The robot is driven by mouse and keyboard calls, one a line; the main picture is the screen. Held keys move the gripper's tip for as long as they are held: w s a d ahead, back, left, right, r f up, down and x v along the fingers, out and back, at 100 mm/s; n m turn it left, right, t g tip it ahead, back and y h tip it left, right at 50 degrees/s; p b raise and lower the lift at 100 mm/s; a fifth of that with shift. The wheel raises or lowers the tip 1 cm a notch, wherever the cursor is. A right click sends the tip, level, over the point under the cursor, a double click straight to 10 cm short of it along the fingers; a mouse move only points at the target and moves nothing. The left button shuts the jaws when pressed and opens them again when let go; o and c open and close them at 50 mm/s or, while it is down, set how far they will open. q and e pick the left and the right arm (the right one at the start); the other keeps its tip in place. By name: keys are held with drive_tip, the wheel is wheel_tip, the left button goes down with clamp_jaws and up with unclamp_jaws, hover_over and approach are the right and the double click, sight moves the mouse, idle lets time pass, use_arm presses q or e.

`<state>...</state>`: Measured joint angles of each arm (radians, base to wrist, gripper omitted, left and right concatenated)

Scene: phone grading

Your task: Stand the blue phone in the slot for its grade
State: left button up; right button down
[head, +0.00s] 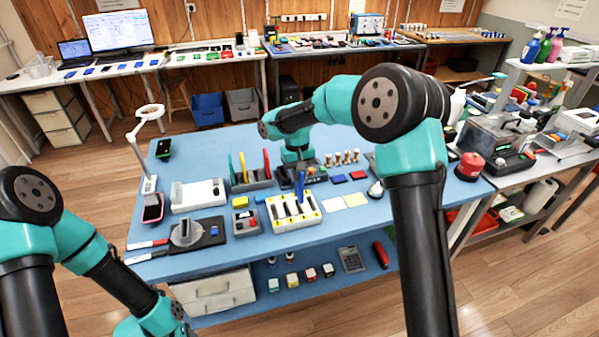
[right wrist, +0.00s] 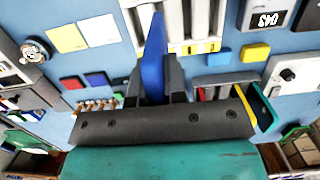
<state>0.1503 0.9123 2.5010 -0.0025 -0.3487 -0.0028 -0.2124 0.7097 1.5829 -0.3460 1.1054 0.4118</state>
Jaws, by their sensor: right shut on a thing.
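The blue phone (head: 301,182) is held upright on edge between the fingers of my right gripper (head: 300,174). In the right wrist view the blue phone (right wrist: 153,62) reaches out from the shut fingers (right wrist: 155,88). The white slotted rack (head: 296,211), with dark slots and yellow labels, lies on the blue table. The phone is at the rack's far edge, near its right side. The rack (right wrist: 188,45) also shows beyond the phone in the right wrist view. I cannot tell whether the phone's lower edge touches it. My left gripper is out of the picture.
A grey holder (head: 252,186) with red, yellow and green upright phones stands behind the rack, to the left. Yellow and white cards (head: 355,200) lie to its right. A small grey box (head: 245,224) and a white device (head: 198,196) are to its left.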

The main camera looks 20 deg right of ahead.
sight(299, 189)
drive_tip(key=shift+f, duration=1.25)
drive_tip(key=shift+f, duration=0.5)
idle(0.4)
drive_tip(key=shift+f, duration=0.35)
drive_tip(key=shift+f, duration=0.9)
idle(0.8)
drive_tip(key=shift+f, duration=0.25)
drive_tip(key=c, duration=0.8)
unclamp_jaws()
